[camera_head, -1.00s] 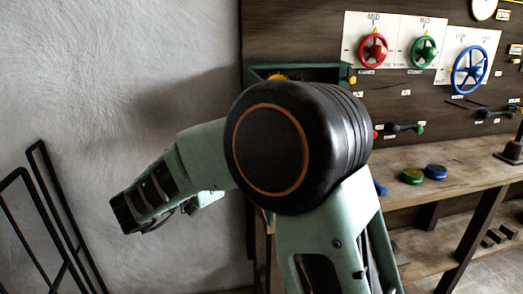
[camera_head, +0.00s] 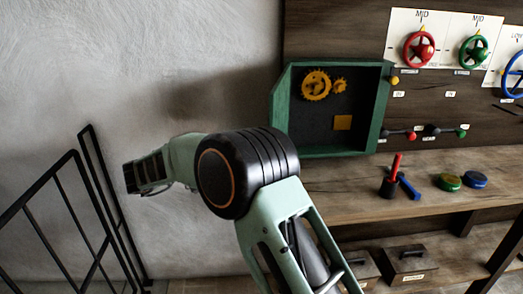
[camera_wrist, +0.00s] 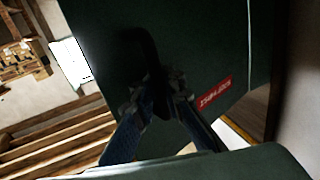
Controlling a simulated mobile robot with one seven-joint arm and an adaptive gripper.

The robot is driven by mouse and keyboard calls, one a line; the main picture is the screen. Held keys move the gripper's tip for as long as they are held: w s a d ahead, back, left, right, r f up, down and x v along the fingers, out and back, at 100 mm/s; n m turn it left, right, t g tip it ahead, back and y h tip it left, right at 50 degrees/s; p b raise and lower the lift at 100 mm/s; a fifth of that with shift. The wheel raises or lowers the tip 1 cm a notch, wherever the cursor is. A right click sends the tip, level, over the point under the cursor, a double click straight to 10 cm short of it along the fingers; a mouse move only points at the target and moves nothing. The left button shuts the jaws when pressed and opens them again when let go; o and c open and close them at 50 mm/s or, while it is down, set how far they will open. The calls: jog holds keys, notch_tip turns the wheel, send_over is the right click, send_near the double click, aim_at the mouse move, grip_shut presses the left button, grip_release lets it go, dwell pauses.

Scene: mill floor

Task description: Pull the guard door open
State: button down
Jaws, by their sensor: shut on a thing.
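The guard door is a dark green panel (camera_wrist: 205,45) filling the middle of the wrist view, with a red label (camera_wrist: 215,92) on it. A dark bar handle (camera_wrist: 148,50) runs down its face. My gripper (camera_wrist: 157,97) is shut on the handle, with a blue-grey finger on each side. The handle's lower end is hidden between the fingers. In the head view the green guard box (camera_head: 382,110) shows its dark inside with yellow gears (camera_head: 316,85). My arm stands in front of its lower left, and the gripper is not visible there.
A black metal railing (camera_head: 95,185) stands at the left by the pale wall (camera_head: 150,60). A wooden bench (camera_head: 400,205) below the box carries a red-handled tool (camera_head: 395,168), a green knob (camera_head: 449,181) and a blue knob (camera_head: 476,179). Red (camera_head: 419,50) and green (camera_head: 474,52) handwheels are at upper right.

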jog(key=shift+s+a+f, duration=0.15)
jog(key=c, duration=2.1)
grip_release()
jog(key=shift+s+a, duration=0.1)
jog(key=shift+o, duration=0.4)
jog(key=v, duration=1.1)
jog(key=shift+a, duration=0.35)
jog(key=shift+s, duration=0.15)
